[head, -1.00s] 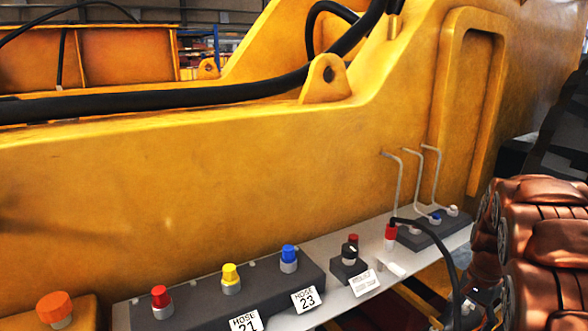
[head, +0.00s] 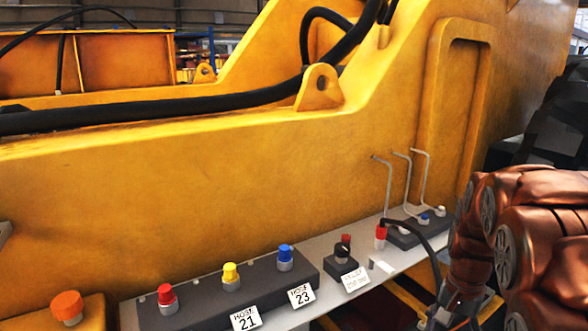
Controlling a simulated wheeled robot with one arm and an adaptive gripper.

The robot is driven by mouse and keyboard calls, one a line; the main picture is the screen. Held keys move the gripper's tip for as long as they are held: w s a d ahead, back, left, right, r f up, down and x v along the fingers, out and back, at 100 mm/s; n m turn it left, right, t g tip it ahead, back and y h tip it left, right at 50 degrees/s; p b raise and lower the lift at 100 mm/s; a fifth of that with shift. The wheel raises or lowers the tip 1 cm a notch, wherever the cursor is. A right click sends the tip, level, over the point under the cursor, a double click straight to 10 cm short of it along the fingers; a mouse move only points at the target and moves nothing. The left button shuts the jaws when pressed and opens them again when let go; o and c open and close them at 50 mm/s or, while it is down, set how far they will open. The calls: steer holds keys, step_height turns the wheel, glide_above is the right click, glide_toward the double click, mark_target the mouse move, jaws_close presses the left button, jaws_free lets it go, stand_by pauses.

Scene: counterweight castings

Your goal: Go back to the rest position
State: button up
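My copper-coloured arm fills the right side of the head view. A dark mechanism at its lower end, which looks like my gripper (head: 447,314), is at the bottom edge, partly cut off. Its fingers cannot be made out, and nothing is clearly held. It is below and right of the grey shelf (head: 318,254). A black hose (head: 428,240) with a red end (head: 380,236) arches from the shelf down toward the gripper area; its lower end is hard to see.
A large yellow casting stands behind the shelf. On dark blocks are red (head: 166,294), yellow (head: 231,271) and blue (head: 286,252) caps, with labels 21 (head: 246,319) and 23 (head: 301,295). A black knob (head: 342,251) and bent metal rods (head: 407,180) stand further right. An orange cap (head: 67,305) is at lower left.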

steer(key=s+a+r+n+p, duration=0.2)
steer(key=s+a+r+n, duration=0.1)
steer(key=s, duration=0.5)
steer(key=s+a+r+n+g+p, duration=0.1)
steer(key=s+a+r+n+p, duration=0.2)
steer(key=s+a, duration=0.3)
steer(key=s+a+r+n+p, duration=0.2)
steer(key=s+a+n+p, duration=0.1)
steer(key=s, duration=0.7)
steer(key=shift+s+a+r, duration=0.3)
steer(key=shift+a+r, duration=0.1)
steer(key=shift+a, duration=0.25)
